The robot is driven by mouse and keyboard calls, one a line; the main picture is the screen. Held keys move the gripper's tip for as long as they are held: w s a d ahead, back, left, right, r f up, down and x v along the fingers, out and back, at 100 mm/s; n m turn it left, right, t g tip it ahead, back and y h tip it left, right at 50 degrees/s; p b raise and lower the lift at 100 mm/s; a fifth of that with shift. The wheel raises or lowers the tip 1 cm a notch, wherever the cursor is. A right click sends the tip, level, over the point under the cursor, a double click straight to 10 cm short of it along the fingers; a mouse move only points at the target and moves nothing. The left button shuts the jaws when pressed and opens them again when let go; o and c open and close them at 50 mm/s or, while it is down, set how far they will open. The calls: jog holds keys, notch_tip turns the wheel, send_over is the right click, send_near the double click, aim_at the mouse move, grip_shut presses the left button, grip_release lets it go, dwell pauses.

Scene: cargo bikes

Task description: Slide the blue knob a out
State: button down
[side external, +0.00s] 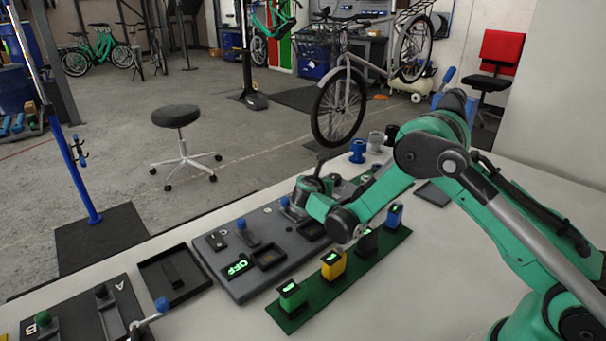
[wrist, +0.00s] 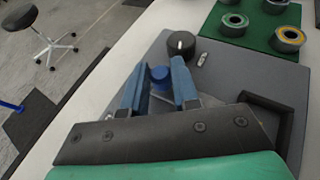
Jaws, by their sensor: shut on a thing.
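A blue knob (wrist: 160,74) sits between the two blue fingertips of my gripper (wrist: 160,67) in the wrist view. My gripper is shut on this knob, with a finger on each side. The knob's lower part and slot are hidden by the gripper. In the side external view, my gripper (side external: 303,192) is low over the dark grey panel (side external: 222,272). A blue knob (side external: 285,201) shows there close beside the gripper, and another blue knob (side external: 241,223) stands on the panel further left.
A black dial (wrist: 181,44) stands just beyond the fingertips. A green strip with several coloured blocks (side external: 333,264) lies in front of the panel. An empty black tray (side external: 174,275) and a second panel marked A (side external: 122,300) are at left. Cups (side external: 376,141) stand behind.

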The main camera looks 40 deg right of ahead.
jog(key=shift+w+a, duration=0.1)
jog(key=shift+w, duration=0.15)
jog(key=c, duration=0.7)
grip_release()
jog(key=shift+o, duration=0.2)
jog(key=shift+s, duration=0.1)
jog(key=shift+v, duration=2.75)
